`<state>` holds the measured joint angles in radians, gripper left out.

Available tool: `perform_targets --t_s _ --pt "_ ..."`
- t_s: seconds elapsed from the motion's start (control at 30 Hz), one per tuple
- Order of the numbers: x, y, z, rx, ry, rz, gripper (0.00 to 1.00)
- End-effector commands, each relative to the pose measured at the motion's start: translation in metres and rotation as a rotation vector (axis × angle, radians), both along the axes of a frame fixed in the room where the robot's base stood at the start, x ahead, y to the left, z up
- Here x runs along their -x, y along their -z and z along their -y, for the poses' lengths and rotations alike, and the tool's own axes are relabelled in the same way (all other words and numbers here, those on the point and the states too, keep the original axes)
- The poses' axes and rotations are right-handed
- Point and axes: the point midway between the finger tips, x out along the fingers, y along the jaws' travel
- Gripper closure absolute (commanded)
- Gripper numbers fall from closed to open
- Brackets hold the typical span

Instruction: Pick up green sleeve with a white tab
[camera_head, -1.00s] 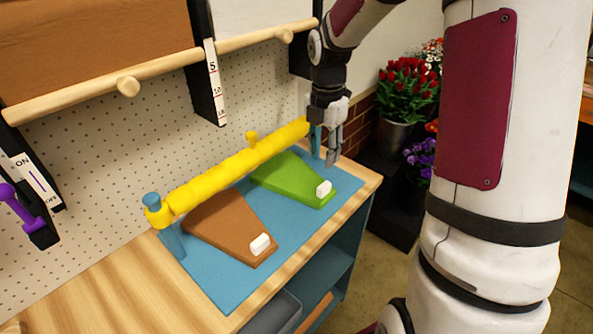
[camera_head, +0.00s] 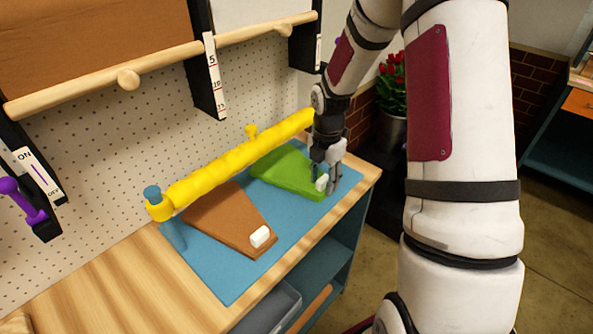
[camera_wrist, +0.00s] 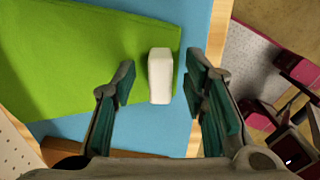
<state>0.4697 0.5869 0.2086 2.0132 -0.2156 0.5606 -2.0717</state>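The green sleeve (camera_head: 283,170) lies flat on the blue mat (camera_head: 226,287), at the right end of the bench. Its white tab (camera_head: 321,182) is at its front right corner. My gripper (camera_head: 328,188) is down at that corner, partly hiding it. In the wrist view the green sleeve (camera_wrist: 90,55) fills the upper left. The white tab (camera_wrist: 160,75) stands between the fingertips of my open gripper (camera_wrist: 158,85), with a gap to the finger on each side.
A brown sleeve (camera_head: 228,216) with its own white tab (camera_head: 260,237) lies to the left on the mat. A yellow roll (camera_head: 235,160) on blue posts runs behind both sleeves. Bare wooden bench top (camera_head: 110,275) is at the left.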

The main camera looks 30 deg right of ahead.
Motion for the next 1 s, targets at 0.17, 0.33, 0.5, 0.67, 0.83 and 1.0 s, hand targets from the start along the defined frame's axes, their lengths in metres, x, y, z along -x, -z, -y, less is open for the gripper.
perform_targets --t_s 0.17,0.33,0.5,0.67,0.83,1.0 --pt "0.000 0.001 0.000 0.000 0.000 0.000 0.60" --pt "0.000 0.000 0.000 0.000 0.000 0.000 0.92" --pt "0.000 0.000 0.000 0.000 0.000 0.000 1.00" --pt "0.000 0.000 0.000 0.000 0.000 0.000 1.00" --pt "0.000 -0.004 0.000 0.000 0.001 0.001 1.00" --pt "-0.001 -0.018 0.001 0.001 0.001 0.002 1.00"
